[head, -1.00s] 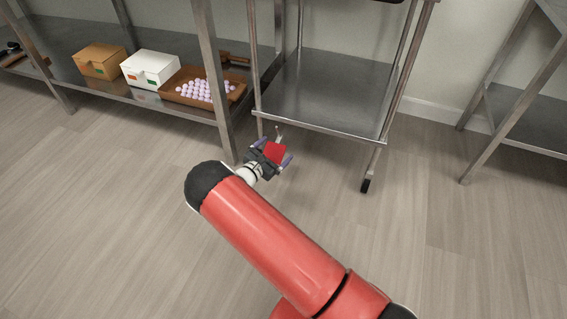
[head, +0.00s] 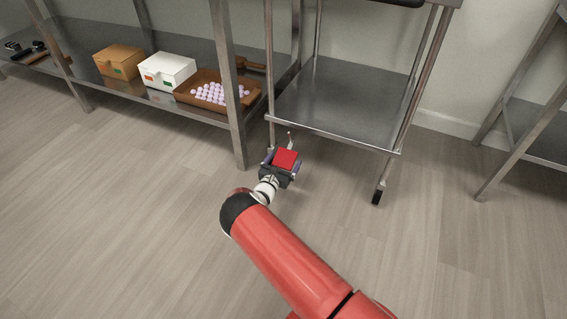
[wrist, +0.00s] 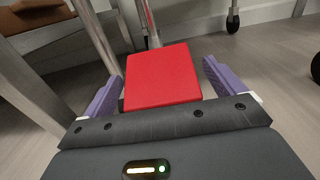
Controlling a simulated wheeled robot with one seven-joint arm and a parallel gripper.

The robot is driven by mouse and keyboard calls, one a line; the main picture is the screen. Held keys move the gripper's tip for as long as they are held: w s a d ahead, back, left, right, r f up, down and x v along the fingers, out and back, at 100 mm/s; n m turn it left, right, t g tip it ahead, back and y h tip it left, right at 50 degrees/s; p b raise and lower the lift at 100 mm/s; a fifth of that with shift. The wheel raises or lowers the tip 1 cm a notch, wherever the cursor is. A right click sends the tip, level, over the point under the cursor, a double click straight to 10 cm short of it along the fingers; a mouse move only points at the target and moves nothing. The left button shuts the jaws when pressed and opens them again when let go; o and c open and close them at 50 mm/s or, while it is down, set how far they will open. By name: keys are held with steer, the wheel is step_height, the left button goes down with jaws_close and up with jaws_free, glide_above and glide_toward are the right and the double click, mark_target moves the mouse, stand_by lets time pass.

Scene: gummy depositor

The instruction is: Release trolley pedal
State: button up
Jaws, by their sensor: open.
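The trolley (head: 335,138) is a metal frame with a lower shelf, standing at the centre back in the head view. A red pedal (head: 286,158) shows by its front left leg. The pedal also shows in the wrist view (wrist: 160,75) as a flat red pad. My gripper (head: 281,164) is open, with its purple fingers on either side of the red pedal, and gaps show between fingers and pad in the wrist view. I cannot tell how its height compares with the pedal's. The wheel below the pedal is hidden.
A metal shelf unit (head: 237,130) stands close on the left, its leg near my gripper. It bears an orange box (head: 117,62), a white box (head: 165,70) and a brown tray (head: 190,97) of pale round pieces. Another metal frame (head: 520,135) stands at right. The floor in front is clear.

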mark_target(287, 153)
steer(key=shift+c, duration=0.3)
steer(key=c, duration=1.3)
step_height(287, 153, up, 2)
steer(key=g+p, duration=0.1)
steer(key=p, duration=0.2)
steer(key=shift+r+g+y, duration=0.1)
steer(key=shift+g+y, duration=0.2)
steer(key=shift+s+r+g+y+p, duration=0.15)
steer(key=shift+r+g+y+p, duration=0.15)
steer(key=shift+r+g+p, duration=0.5)
steer(key=shift+f+g+p, duration=0.2)
steer(key=shift+g+p, duration=0.3)
steer(key=shift+p, duration=0.1)
steer(key=shift+a, duration=0.1)
steer(key=shift+f, duration=0.1)
